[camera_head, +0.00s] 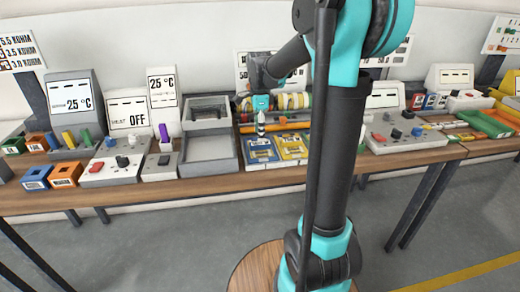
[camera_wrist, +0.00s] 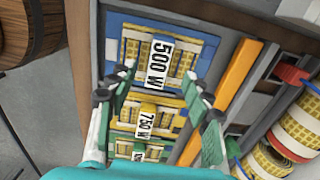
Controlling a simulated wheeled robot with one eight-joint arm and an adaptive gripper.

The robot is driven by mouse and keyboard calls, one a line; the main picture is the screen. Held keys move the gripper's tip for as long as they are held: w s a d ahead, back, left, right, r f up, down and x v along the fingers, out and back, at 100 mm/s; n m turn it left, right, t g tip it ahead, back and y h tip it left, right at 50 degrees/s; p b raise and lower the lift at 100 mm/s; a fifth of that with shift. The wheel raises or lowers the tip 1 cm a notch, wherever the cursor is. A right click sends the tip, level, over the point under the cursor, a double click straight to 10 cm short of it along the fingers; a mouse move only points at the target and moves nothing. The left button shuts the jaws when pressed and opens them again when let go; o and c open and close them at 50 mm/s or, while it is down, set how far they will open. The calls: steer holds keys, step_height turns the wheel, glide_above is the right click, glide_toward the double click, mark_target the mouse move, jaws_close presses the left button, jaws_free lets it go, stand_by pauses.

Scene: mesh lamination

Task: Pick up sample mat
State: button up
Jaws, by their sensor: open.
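Several mats with yellow mesh lie in a row. A blue-edged mat labelled 500 W (camera_wrist: 193,52) is farthest up in the wrist view, with a yellow one labelled 750 W (camera_wrist: 168,105) below it and a green-edged one (camera_wrist: 125,148) lowest, partly hidden. In the head view, a blue mat (camera_head: 262,153) and a yellow mat (camera_head: 292,149) lie at the bench's front. I cannot tell which is the sample mat. My gripper (camera_wrist: 160,85) is open and empty, its fingers spread over the mats. In the head view my gripper (camera_head: 261,128) hangs above the blue mat.
Rolls of yellow mesh tape (camera_wrist: 302,128) and an orange bar (camera_wrist: 240,68) lie right of the mats in the wrist view. Grey trays (camera_head: 209,150) stand left of the mats on the wooden bench (camera_head: 200,185). Control boxes fill both sides.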

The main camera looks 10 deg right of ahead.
mark_target(260, 147)
step_height(260, 147, down, 5)
steer(key=shift+d, duration=0.1)
steer(key=shift+s, duration=0.1)
jaws_close()
stand_by(0.4)
